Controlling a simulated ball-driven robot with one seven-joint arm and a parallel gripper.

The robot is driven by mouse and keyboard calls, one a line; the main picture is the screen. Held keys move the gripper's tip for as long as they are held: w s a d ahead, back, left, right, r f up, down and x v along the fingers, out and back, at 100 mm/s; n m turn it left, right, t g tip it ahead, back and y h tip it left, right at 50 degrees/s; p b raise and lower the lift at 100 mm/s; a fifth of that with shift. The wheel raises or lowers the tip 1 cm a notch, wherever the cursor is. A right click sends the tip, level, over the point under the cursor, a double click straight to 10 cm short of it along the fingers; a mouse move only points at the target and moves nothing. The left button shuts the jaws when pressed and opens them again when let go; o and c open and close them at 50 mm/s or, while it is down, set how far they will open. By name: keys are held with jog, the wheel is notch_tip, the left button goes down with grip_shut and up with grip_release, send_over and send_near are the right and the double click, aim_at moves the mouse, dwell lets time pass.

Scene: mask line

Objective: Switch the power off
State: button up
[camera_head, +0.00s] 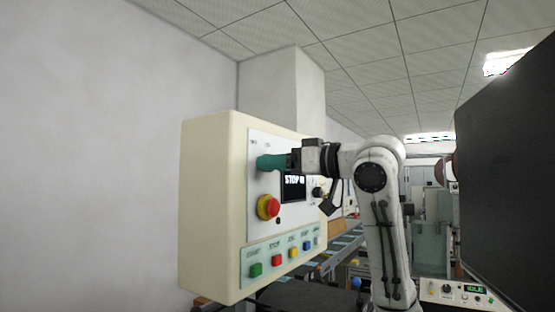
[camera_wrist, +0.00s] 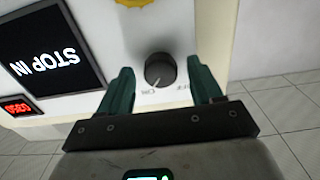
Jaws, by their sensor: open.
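A cream control box (camera_head: 212,205) with a white front panel hangs in the head view. In the wrist view, a black round knob (camera_wrist: 160,74) is on the panel (camera_wrist: 95,105), with ON and OFF labels beside it. Its light mark appears to point toward ON. My gripper (camera_head: 262,162) is at the panel's upper left in the head view and hides the knob there. In the wrist view, my gripper (camera_wrist: 159,70) is open, with one teal finger on each side of the knob. Whether the fingers touch it cannot be told.
A dark screen (camera_head: 293,187) reading "STOP IN" and a red emergency button (camera_head: 268,207) are close to my gripper. Below are several coloured buttons, including green (camera_head: 255,270) and red (camera_head: 277,261). A large dark panel (camera_head: 515,170) stands at right.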

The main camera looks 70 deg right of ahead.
jog(key=shift+w, duration=0.15)
jog(key=c, duration=1.1)
